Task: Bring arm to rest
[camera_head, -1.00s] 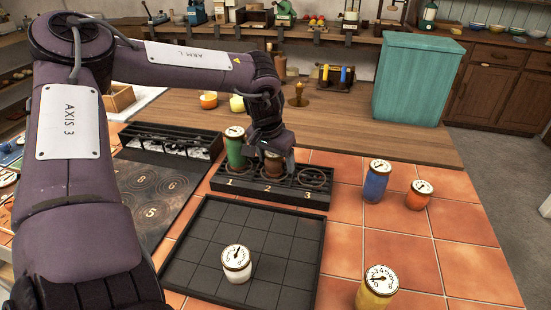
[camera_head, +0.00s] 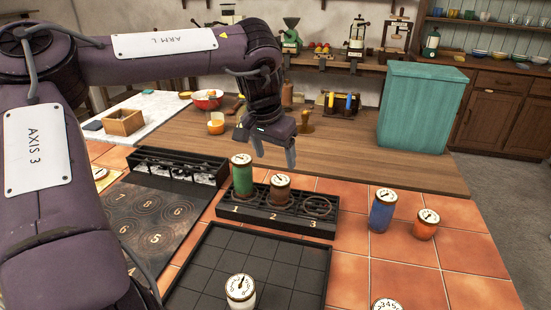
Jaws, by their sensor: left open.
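My left arm comes in from the left and reaches across the top of the view. Its gripper (camera_head: 275,155) is open and empty, fingers pointing down, above and behind the numbered rack (camera_head: 285,226). In the rack, a green canister (camera_head: 242,180) stands in slot 1 and a brown canister (camera_head: 280,193) stands in slot 2. Slot 3 shows an empty ring. The gripper is apart from both canisters. My right gripper is not in view.
A black gridded tray (camera_head: 270,253) holds a white canister (camera_head: 240,291). Blue (camera_head: 381,212) and orange (camera_head: 425,226) canisters stand on the tiles to the right. A teal box (camera_head: 422,105) stands at the back right. A dark numbered board (camera_head: 150,212) lies left.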

